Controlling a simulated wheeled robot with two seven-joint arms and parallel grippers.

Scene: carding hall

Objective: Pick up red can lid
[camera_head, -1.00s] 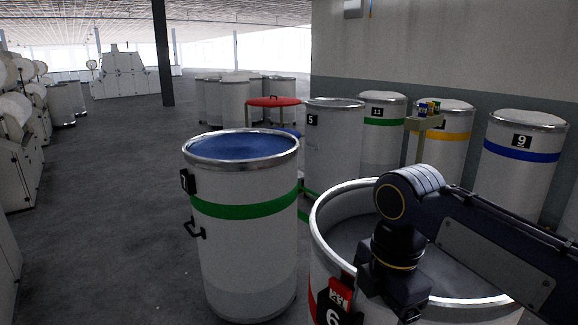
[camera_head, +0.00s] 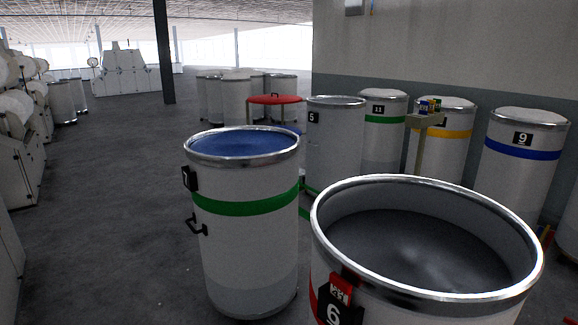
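The red can lid (camera_head: 274,100) is a flat red disc with a small dark handle on top. It rests on a stand with thin legs in the middle distance, behind the green-banded can and left of can 5. Part of the stand below it is hidden by the green-banded can. Neither of my grippers shows in the head view now.
A green-banded can with a blue top (camera_head: 245,200) stands in front of the lid. An open, empty-looking can 6 (camera_head: 335,215) is at the near right. Can 5 (camera_head: 335,140) and several banded cans line the wall. Grey floor (camera_head: 110,220) is clear on the left.

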